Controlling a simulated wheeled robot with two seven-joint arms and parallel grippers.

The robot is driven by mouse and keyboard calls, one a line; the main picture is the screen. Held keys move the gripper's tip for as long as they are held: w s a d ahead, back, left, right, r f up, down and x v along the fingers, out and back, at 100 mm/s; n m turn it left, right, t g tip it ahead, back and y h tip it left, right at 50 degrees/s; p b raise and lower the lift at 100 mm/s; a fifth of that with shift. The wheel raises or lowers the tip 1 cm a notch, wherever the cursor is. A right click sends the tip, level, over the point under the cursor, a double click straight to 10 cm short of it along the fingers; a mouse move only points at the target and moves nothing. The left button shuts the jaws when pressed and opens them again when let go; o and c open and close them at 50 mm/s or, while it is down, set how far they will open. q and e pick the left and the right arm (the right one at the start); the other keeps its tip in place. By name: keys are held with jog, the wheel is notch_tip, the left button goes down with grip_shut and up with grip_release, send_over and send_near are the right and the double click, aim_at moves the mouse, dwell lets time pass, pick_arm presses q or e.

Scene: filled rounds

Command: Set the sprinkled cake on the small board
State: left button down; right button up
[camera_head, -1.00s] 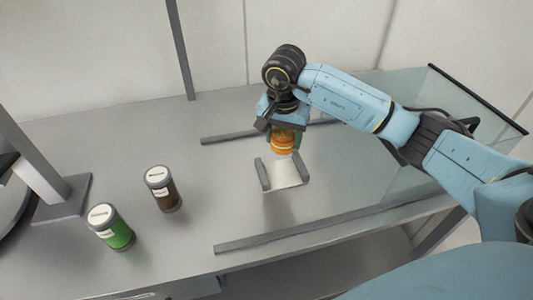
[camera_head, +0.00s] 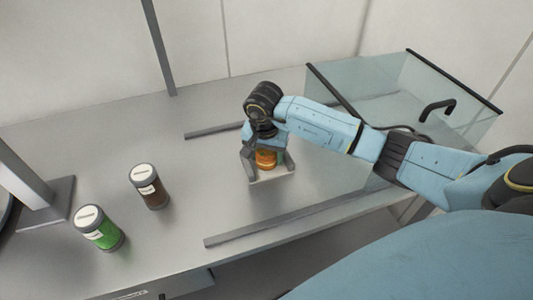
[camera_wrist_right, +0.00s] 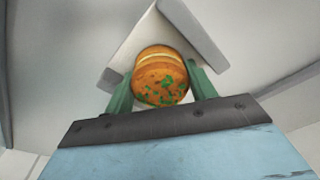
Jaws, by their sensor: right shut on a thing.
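The sprinkled cake (camera_head: 266,159) is a small round orange-brown cake with green sprinkles on its top. My right gripper (camera_head: 267,152) is shut on it from above, and the wrist view shows the cake (camera_wrist_right: 160,76) between its two green fingers. The small board (camera_head: 272,178) is a white plate with grey rails at its sides. It lies directly below the cake, and the cake sits between the rails. I cannot tell whether the cake touches the board. Part of the board is hidden by the cake and gripper. My left gripper is not in view.
A brown-filled jar (camera_head: 150,188) and a green-filled jar (camera_head: 99,229) stand to the left. Low grey bars lie behind (camera_head: 213,131) and in front (camera_head: 285,216) of the board. A glass case (camera_head: 395,85) stands at right, under my arm. The counter's middle left is clear.

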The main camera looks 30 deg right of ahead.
aim_at(265, 155)
jog(key=shift+f, duration=0.2)
jog(key=o, duration=0.4)
jog(key=shift+r, duration=0.2)
jog(key=shift+r, duration=0.3)
jog(key=r, duration=0.7)
jog(key=s+a+r, duration=0.1)
jog(key=r, duration=0.3)
jog(key=shift+r+b, duration=0.2)
jog(key=shift+b, duration=0.1)
